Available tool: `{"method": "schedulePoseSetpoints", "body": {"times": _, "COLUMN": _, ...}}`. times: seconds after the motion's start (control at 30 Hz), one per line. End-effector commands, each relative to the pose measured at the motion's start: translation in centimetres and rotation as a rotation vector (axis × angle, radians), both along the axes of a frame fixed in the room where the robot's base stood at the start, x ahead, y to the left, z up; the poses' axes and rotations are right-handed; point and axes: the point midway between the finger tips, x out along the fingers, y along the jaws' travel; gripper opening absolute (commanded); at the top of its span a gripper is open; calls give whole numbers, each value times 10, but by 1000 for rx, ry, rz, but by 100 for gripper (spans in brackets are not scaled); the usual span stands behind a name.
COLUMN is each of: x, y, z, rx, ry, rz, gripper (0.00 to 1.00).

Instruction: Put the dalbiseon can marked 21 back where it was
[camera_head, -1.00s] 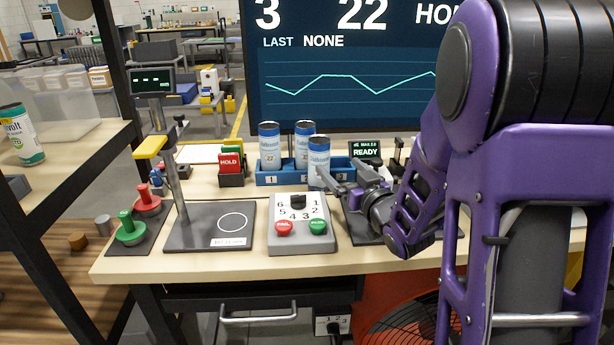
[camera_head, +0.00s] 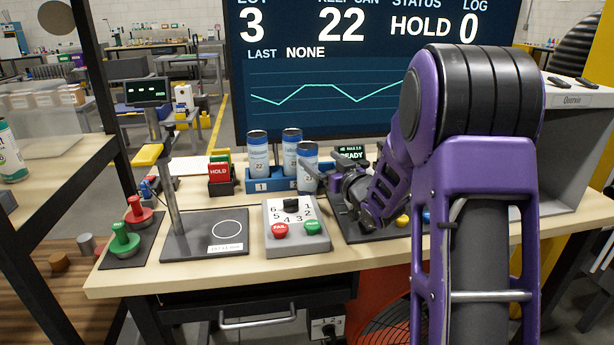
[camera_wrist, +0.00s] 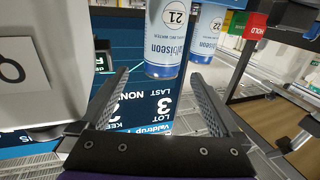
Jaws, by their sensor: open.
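Three white-and-blue cans are at the back of the bench, by a blue rack (camera_head: 285,186): a left can (camera_head: 258,153), a middle can (camera_head: 292,148) and a right can (camera_head: 307,160). The right one stands nearer the front, and I cannot tell whether it is in the rack. My gripper (camera_head: 322,175) is close to its right side. In the wrist view, my gripper (camera_wrist: 165,90) is open, with nothing between its fingers. The can marked 21 (camera_wrist: 165,45) is just beyond the fingertips; a second can (camera_wrist: 205,40) is beside it.
A control box (camera_head: 292,228) with a dial and red and green buttons stands in front of the rack. A dark plate with a circle (camera_head: 205,236) lies left. A red HOLD card holder (camera_head: 220,175) is left of the rack. The screen (camera_head: 315,60) reads HOLD.

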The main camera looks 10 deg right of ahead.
Motion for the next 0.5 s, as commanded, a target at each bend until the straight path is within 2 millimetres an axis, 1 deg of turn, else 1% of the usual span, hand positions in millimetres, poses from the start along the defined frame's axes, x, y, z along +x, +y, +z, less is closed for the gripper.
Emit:
{"method": "schedulePoseSetpoints", "body": {"times": 0.03, "x": 11, "y": 4, "z": -1, "rx": 0, "ry": 0, "rz": 2, "gripper": 100}}
{"method": "schedulePoseSetpoints", "body": {"times": 0.1, "x": 23, "y": 9, "z": 0, "rx": -1, "ry": -1, "rz": 3, "gripper": 100}}
{"method": "schedulePoseSetpoints", "body": {"times": 0.2, "x": 37, "y": 12, "z": 0, "rx": -1, "ry": 0, "rz": 1, "gripper": 100}}
{"method": "schedulePoseSetpoints", "body": {"times": 0.43, "x": 51, "y": 18, "z": 0, "rx": -1, "ry": 0, "rz": 1, "gripper": 100}}
{"method": "schedulePoseSetpoints", "body": {"times": 0.5, "x": 60, "y": 22, "z": 2, "rx": -1, "ry": -1, "rz": 2, "gripper": 100}}
